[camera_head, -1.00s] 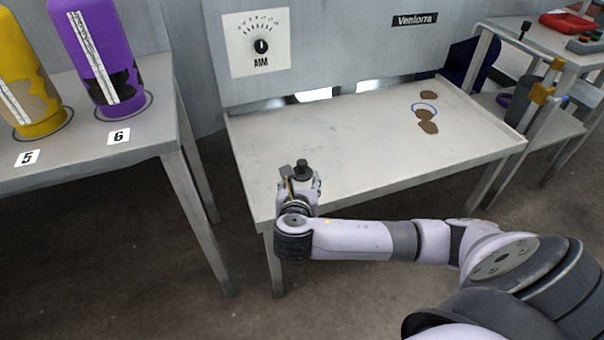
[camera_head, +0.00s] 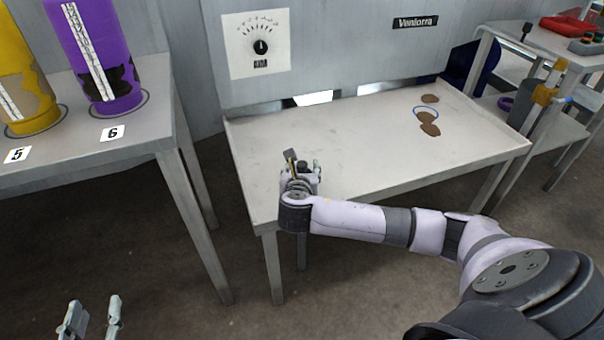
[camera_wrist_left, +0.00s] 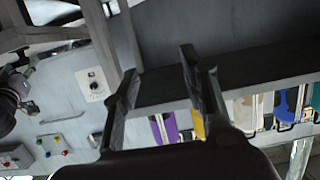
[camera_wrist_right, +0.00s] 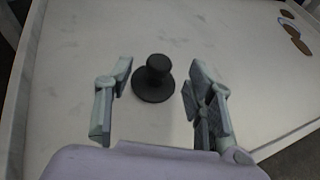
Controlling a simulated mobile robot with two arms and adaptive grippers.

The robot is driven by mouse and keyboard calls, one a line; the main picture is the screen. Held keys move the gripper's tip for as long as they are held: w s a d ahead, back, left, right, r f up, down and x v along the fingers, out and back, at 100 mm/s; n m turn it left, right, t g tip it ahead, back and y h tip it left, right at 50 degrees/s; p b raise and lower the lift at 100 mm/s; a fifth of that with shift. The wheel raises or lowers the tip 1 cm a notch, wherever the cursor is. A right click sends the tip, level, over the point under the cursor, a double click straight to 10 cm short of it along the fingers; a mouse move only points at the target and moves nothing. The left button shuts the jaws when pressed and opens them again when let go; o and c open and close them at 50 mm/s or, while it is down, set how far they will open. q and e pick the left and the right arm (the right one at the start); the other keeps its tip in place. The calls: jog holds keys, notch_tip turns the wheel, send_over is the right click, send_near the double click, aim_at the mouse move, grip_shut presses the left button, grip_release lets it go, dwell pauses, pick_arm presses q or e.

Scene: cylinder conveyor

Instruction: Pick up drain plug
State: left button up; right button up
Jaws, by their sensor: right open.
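The drain plug, a black disc with a round knob (camera_wrist_right: 155,80), stands upright on the pale table in the right wrist view. My right gripper (camera_wrist_right: 160,95) is open, with one finger to each side of the plug and no visible contact. In the head view this gripper (camera_head: 304,166) is over the table's near left corner and mostly hides the plug. My left gripper (camera_head: 92,318) is open and empty at the bottom left of the head view, low in front of the shelf. Its spread fingers also show in the left wrist view (camera_wrist_left: 158,65).
The table (camera_head: 365,155) has low raised edges and is mostly bare. Brown patches (camera_head: 428,118) and a blue ring lie at its right. A purple bottle (camera_head: 105,60) and a yellow bottle (camera_head: 30,85) stand on a shelf at left. A wall panel (camera_head: 350,45) rises behind.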

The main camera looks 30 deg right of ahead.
aim_at(302, 165)
jog(key=b+x, duration=0.2)
jog(key=x, duration=0.2)
jog(key=shift+w+d+f, duration=0.2)
jog(key=shift+w, duration=0.1)
pick_arm(q)
notch_tip(302, 165, up, 11)
jog(key=d+t+h, duration=0.1)
jog(key=t+h, duration=0.1)
jog(key=t, duration=0.4)
jog(key=shift+d+t, duration=0.3)
jog(key=shift+d, duration=0.05)
pick_arm(e)
grip_shut()
